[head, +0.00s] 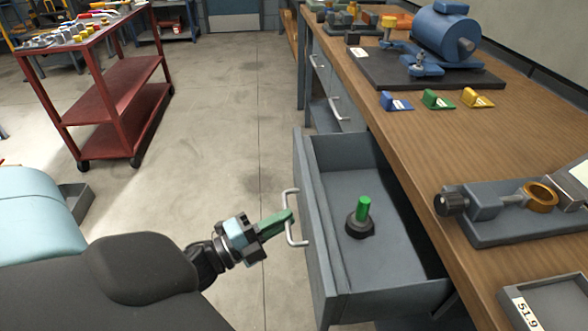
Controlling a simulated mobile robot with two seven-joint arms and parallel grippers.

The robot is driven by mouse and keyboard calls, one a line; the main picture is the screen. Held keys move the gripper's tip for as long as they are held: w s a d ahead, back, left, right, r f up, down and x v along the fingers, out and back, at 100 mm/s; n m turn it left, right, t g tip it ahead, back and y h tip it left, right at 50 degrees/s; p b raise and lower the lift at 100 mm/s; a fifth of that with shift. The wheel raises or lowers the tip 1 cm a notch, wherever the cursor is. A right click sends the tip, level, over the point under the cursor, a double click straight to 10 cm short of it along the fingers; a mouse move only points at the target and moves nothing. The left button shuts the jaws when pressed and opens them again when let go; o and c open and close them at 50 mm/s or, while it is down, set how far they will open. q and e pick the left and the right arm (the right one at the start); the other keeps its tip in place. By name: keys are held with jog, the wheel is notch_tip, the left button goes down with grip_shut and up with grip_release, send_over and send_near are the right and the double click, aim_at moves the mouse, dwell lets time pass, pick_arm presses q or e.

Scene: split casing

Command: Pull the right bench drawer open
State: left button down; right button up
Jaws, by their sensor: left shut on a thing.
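A grey bench drawer (333,285) stands pulled out from under the wooden bench. Its pale bar handle (290,205) is on the front panel. My left gripper (287,218) reaches in from the left and is shut on the handle, its green fingers at the bar. Inside the drawer stands a black, round-based object with a green upright top (362,211). My right gripper is not in view.
The wooden bench (420,148) runs along the right, carrying a blue motor (445,32), a grey fixture (495,208), coloured blocks and a tray marked 51.9 (555,305). Other closed drawers (335,90) lie farther back. A red cart (115,85) stands left; the floor between is clear.

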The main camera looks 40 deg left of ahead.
pick_arm(q)
jog(key=s+a, duration=0.4)
jog(key=shift+s, duration=0.3)
jog(key=shift+a, duration=0.1)
jog(key=c, duration=1.5)
grip_release()
jog(key=v, duration=0.7)
jog(key=shift+s, duration=0.4)
jog(key=shift+f, duration=0.1)
